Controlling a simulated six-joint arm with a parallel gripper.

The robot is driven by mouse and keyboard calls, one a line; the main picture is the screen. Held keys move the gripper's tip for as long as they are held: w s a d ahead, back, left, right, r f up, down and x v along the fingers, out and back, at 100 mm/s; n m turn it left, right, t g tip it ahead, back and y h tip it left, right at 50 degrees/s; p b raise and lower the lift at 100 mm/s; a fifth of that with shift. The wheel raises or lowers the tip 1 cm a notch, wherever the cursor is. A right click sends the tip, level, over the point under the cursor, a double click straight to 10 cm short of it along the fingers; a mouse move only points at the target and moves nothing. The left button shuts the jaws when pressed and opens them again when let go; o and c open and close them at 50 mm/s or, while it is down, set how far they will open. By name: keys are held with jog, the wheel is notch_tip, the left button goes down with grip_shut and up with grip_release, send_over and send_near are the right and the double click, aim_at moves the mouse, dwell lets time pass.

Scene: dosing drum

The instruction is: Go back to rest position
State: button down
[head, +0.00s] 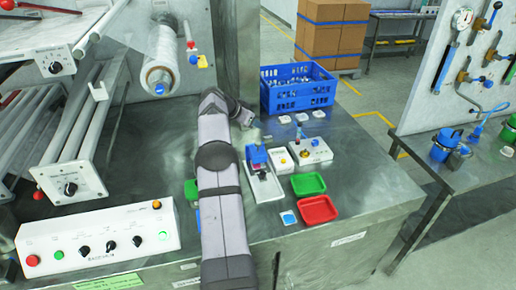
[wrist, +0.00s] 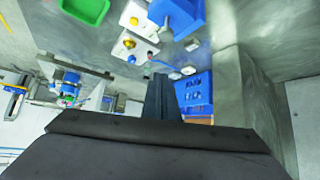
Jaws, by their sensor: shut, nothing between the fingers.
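My gripper (wrist: 158,84) shows in the wrist view as dark fingers closed together, with nothing seen between them. In the head view my arm reaches up from the bottom edge over the steel bench (head: 345,185). Its wrist end is near the back of the bench, left of the blue crate (head: 298,90), and the fingertips cannot be made out there. The gripper looks clear of the things on the bench.
A green tray (head: 308,184) and a red tray (head: 318,209) lie right of my arm, beside a blue device (head: 257,158) and small white boxes. A control box (head: 97,240) and roller racks stand left. Bench space is free at right.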

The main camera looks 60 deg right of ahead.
jog(key=shift+r, duration=0.35)
